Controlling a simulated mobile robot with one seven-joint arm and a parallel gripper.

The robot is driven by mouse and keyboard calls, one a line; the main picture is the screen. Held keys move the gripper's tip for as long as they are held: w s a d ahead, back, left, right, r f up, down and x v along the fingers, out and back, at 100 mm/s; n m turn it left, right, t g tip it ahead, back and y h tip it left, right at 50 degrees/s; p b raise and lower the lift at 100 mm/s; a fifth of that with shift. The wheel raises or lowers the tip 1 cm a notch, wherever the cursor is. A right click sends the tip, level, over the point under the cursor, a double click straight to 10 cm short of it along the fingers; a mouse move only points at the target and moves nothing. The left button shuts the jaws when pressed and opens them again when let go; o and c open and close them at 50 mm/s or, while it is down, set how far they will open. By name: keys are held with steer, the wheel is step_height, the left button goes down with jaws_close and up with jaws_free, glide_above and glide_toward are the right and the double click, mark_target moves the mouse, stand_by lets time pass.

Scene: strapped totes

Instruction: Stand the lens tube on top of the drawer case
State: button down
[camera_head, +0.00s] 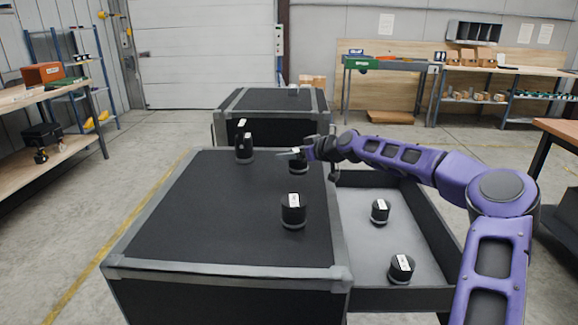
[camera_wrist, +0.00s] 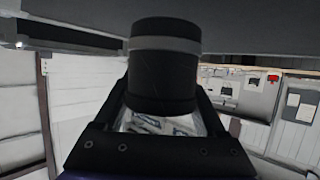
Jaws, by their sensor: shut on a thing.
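My gripper (camera_head: 297,154) is shut on the lens tube (camera_head: 299,166), a short black cylinder with a pale grey band near its lower end. It is upright over the far right part of the drawer case's black top (camera_head: 200,215). In the wrist view the tube (camera_wrist: 164,75) sits between the dark fingers, its banded end towards a dark surface. I cannot tell whether it touches the case top. The fingers partly hide the tube.
Another black cylinder (camera_head: 293,211) stands nearer on the case top, and a taller black piece (camera_head: 244,148) stands at the far left. The open drawer (camera_head: 352,225) at right holds two similar cylinders (camera_head: 380,211). A second case (camera_head: 270,99) stands behind. The top's left half is clear.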

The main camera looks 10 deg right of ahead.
mark_target(291, 162)
steer(key=shift+f, duration=1.5)
steer(key=shift+f, duration=0.1)
steer(key=shift+f+b, duration=0.25)
steer(key=shift+b, duration=0.25)
jaws_free()
steer(key=shift+r, duration=0.1)
steer(key=shift+r+p, duration=0.25)
steer(key=shift+p, duration=0.15)
steer(key=v, duration=1.2)
